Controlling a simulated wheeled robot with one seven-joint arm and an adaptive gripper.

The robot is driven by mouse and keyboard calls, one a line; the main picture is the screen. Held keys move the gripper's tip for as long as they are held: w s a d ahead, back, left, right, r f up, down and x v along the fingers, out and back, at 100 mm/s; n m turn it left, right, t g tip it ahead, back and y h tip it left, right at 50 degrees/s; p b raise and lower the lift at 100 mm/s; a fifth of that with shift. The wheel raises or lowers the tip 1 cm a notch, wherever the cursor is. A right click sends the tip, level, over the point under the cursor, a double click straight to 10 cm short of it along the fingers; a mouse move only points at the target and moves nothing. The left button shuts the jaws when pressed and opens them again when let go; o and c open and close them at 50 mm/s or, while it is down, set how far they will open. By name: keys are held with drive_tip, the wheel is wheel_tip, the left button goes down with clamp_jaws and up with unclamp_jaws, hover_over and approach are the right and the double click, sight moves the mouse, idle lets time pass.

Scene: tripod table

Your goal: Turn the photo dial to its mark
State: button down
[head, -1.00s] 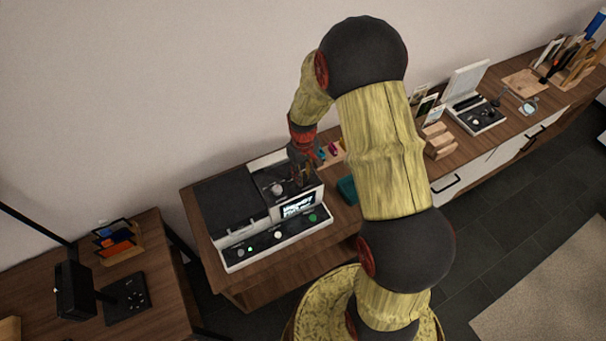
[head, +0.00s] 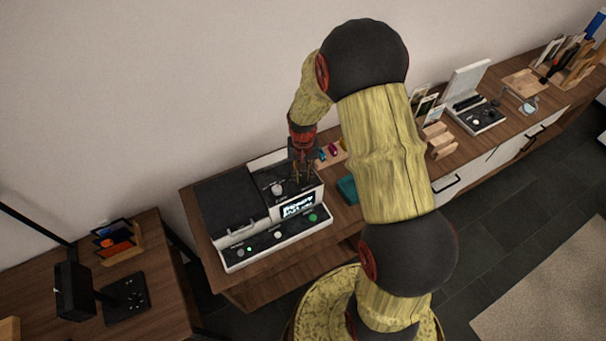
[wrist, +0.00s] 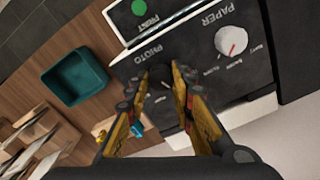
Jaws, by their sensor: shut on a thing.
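The photo printer (head: 230,262) is a black and white machine on the wooden cabinet. The word PHOTO marks its dark panel (wrist: 125,72) in the wrist view, just beyond my fingertips. My gripper (head: 303,180) points down at this panel; in the wrist view its yellow-sided fingers (wrist: 163,84) are closed around the photo dial. The fingers cover nearly all of the dial, so I cannot read its pointer or mark. The paper dial (wrist: 231,41), pale with a red pointer, sits beside it, clear of the fingers; it also shows in the head view (head: 277,189).
A lit screen (head: 298,206) and a front strip with a green button (head: 313,217) lie in front. A teal open box (wrist: 76,77) and small coloured items (wrist: 122,131) stand beside the machine. Wooden blocks (head: 439,140) are farther right. The wall is close behind.

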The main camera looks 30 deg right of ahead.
sight(303, 177)
drive_tip(key=shift+m, duration=0.6)
drive_tip(key=c, duration=1.5)
unclamp_jaws()
wheel_tip(303, 177, up, 12)
